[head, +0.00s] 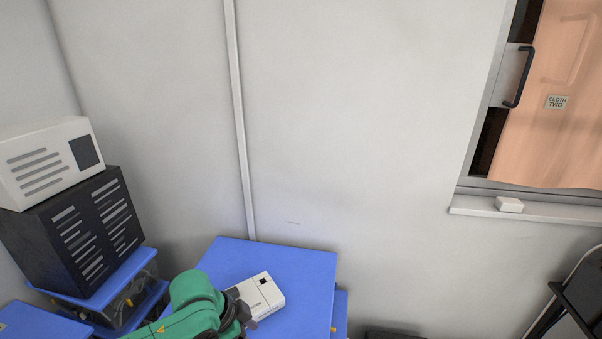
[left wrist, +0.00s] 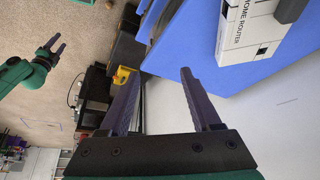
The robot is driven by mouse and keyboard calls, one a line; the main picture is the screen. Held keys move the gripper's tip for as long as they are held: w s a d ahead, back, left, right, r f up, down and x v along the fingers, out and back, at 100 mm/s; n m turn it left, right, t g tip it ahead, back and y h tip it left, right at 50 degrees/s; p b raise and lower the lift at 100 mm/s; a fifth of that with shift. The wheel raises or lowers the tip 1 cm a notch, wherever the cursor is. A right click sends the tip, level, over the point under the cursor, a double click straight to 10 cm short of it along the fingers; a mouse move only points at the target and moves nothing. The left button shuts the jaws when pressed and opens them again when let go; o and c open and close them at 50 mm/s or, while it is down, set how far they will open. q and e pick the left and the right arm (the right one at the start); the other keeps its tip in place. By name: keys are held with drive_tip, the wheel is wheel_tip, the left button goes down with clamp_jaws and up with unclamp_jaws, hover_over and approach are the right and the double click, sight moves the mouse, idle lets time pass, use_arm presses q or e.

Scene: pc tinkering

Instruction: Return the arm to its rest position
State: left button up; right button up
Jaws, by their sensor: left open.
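My left arm (head: 195,308) is green and comes in from the bottom left of the head view, in front of the blue table. In the left wrist view my left gripper (left wrist: 158,72) is open, with two dark fingers apart and nothing between them. A white box marked HOME ROUTER (left wrist: 250,32) lies on the blue table, beyond and to the right of the fingers, apart from them. It also shows in the head view (head: 263,294), partly covered by my wrist. My green right arm shows at the left of the wrist view; its gripper (left wrist: 54,50) is open and empty.
The blue tabletop (head: 295,262) is bare behind the router. A black slatted case (head: 85,232) with a white unit (head: 48,160) on top stands at the left. A sill (head: 550,212) with a small white block (head: 509,205) is at the right.

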use_arm(q)
drive_tip(key=s+d+h, duration=0.1)
drive_tip(key=s+d, duration=0.3)
drive_tip(key=d, duration=0.2)
drive_tip(key=s+a+f+n+t+y, duration=0.1)
drive_tip(key=s+a+f+n+y, duration=0.15)
drive_tip(key=s+a+n, duration=0.45)
drive_tip(key=s+a+f+n+y, duration=0.2)
drive_tip(key=s+a+n+y, duration=0.15)
drive_tip(key=a, duration=0.75)
wheel_tip(320, 180, down, 21)
drive_tip(key=s+g, duration=0.1)
drive_tip(key=s, duration=0.1)
drive_tip(key=s+a+f+g, duration=0.1)
drive_tip(key=s+a+f, duration=0.2)
drive_tip(key=s+f, duration=1.3)
drive_tip(key=shift+s+a+f+h, duration=0.2)
drive_tip(key=shift+s+f+h, duration=0.15)
drive_tip(key=shift+s, duration=0.6)
use_arm(e)
drive_tip(key=shift+s+d+f, duration=0.1)
drive_tip(key=shift+s+d, duration=0.1)
drive_tip(key=shift+s, duration=0.6)
use_arm(q)
drive_tip(key=shift+c, duration=0.2)
use_arm(e)
drive_tip(key=shift+a, duration=0.1)
drive_tip(key=shift+c, duration=0.3)
